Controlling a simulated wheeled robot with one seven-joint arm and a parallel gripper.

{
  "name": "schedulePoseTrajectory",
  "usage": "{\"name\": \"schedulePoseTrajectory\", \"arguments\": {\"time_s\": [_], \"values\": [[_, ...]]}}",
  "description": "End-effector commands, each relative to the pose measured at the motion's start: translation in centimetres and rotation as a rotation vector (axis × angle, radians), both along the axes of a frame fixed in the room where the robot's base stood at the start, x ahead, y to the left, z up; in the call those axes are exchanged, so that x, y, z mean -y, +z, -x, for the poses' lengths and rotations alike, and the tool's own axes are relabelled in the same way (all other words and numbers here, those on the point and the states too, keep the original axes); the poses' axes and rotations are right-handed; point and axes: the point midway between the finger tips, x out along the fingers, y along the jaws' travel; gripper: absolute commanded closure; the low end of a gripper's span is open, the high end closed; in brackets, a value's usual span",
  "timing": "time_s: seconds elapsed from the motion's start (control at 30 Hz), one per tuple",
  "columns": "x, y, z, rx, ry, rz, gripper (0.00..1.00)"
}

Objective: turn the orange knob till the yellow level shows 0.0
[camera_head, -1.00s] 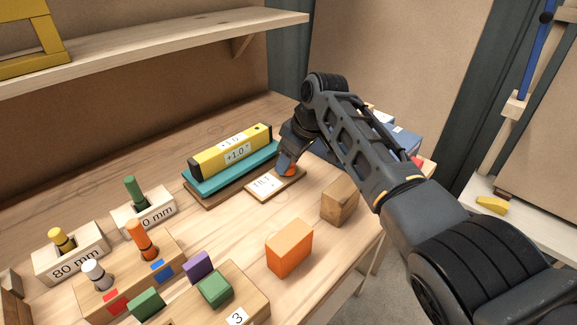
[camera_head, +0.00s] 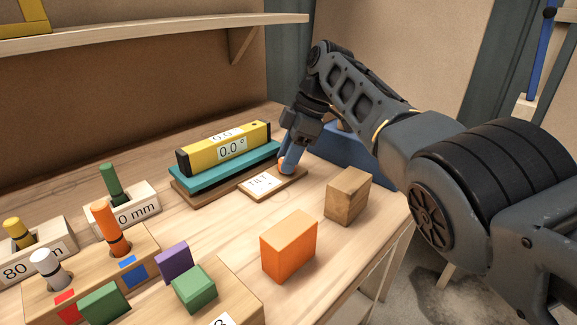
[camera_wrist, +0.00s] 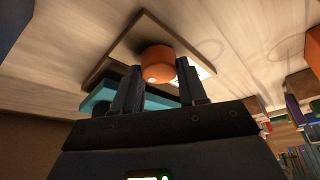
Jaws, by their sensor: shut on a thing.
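The yellow level (camera_head: 205,154) lies on a teal bar (camera_head: 215,176) and its front label reads 0.0°. In front of its right end is the wooden TILT plate (camera_head: 289,182), which carries the orange knob. In the head view the knob (camera_head: 282,165) is mostly hidden behind my gripper (camera_head: 287,160). In the wrist view the orange knob (camera_wrist: 157,63) sits between my two fingers, which are shut on it.
An orange block (camera_head: 288,248) and a wooden block (camera_head: 347,195) stand on the table to the right. Peg holders and coloured blocks, such as a green one (camera_head: 194,290), fill the front left. A blue box (camera_head: 350,150) stands behind my gripper.

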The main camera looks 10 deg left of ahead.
Motion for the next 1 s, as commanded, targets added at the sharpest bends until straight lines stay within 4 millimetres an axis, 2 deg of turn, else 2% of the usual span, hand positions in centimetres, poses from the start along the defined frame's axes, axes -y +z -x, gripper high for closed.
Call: {"name": "schedulePoseTrajectory", "arguments": {"time_s": [0.6,0.63,0.87,1.0], "values": [[0.02,0.00,-0.03,0.001,0.040,0.002,0.89],[0.02,0.00,-0.02,0.001,0.040,0.002,0.56],[0.02,0.00,-0.03,0.001,0.040,0.001,0.34],[0.01,-0.01,-0.01,0.001,0.040,0.001,0.33]]}}
